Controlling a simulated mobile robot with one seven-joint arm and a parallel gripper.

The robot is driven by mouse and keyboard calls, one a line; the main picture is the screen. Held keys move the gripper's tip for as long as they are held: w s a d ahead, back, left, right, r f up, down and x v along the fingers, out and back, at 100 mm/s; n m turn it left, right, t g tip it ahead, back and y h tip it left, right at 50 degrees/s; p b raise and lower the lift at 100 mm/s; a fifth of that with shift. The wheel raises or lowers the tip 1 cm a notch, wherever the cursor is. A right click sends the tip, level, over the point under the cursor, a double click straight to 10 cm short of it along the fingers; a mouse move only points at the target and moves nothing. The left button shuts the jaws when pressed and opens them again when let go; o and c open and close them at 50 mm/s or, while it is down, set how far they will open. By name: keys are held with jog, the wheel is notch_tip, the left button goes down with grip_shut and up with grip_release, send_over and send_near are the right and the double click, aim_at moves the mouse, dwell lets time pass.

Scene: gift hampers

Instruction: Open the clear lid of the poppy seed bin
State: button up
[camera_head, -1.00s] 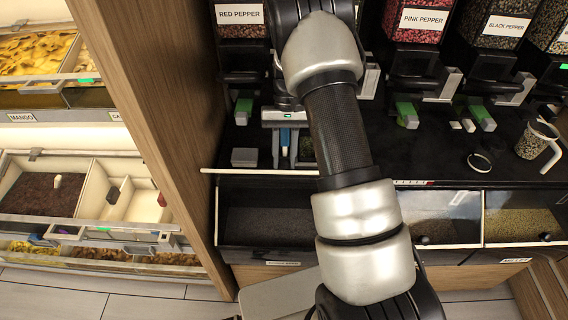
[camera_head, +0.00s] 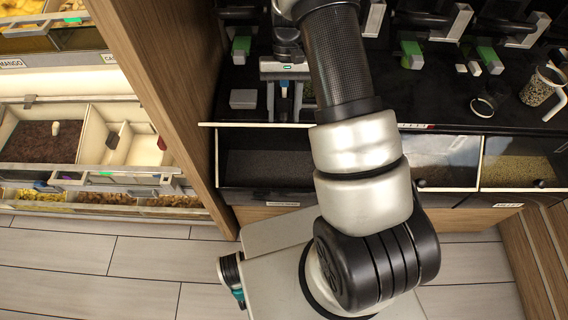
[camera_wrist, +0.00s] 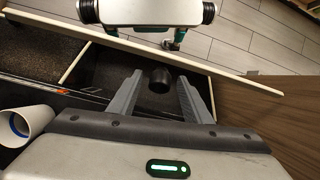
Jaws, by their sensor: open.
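The poppy seed bin (camera_head: 222,172) is the left bin of the front row in the head view, with dark contents under its clear lid (camera_head: 265,155). The lid looks shut. My gripper (camera_head: 284,118) is pointed at the bin's back edge in the head view, its jaws apart. In the wrist view my gripper (camera_wrist: 160,76) is open, with a black round knob (camera_wrist: 160,81) showing between its fingertips. I cannot tell whether either finger touches the knob. My arm hides the right part of the bin in the head view.
A wooden panel (camera_head: 175,90) rises close to the left of the bin; it also shows in the wrist view (camera_wrist: 265,100). More lidded bins (camera_head: 522,168) continue to the right. A seed-filled jug (camera_head: 537,90) and a ring (camera_head: 483,106) are on the black counter.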

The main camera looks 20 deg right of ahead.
jog(key=s+a+f+t+h+b, duration=0.1)
jog(key=s+a+f+t+b, duration=0.25)
jog(key=s+f+b, duration=0.35)
notch_tip(320, 180, up, 19)
jog(key=d+p, duration=0.2)
jog(key=p, duration=0.3)
jog(key=w+f+m+g+b, duration=0.1)
jog(key=f, duration=0.1)
jog(key=w+f+m+g+y+b, duration=0.1)
jog(key=f+b, duration=0.1)
jog(key=f, duration=0.1)
jog(key=w+f+m+g+y+b, duration=0.1)
jog(key=f, duration=0.2)
jog(key=shift+w+d+f+b, duration=0.15)
jog(key=shift+d+b, duration=0.1)
jog(key=shift+b, duration=0.1)
jog(key=s+f+t+b, duration=0.1)
jog(key=f+b, duration=0.5)
jog(key=f, duration=0.3)
jog(key=s+a+f+t+h+b, duration=0.1)
jog(key=f+b, duration=0.5)
jog(key=f, duration=0.3)
jog(key=s+f+t+b, duration=0.2)
jog(key=f+b, duration=0.3)
jog(key=f, duration=0.3)
jog(key=shift+a+f+h+b, duration=0.2)
jog(key=shift+f+h+b, duration=0.1)
jog(key=shift+f+b, duration=0.1)
jog(key=shift+r, duration=0.15)
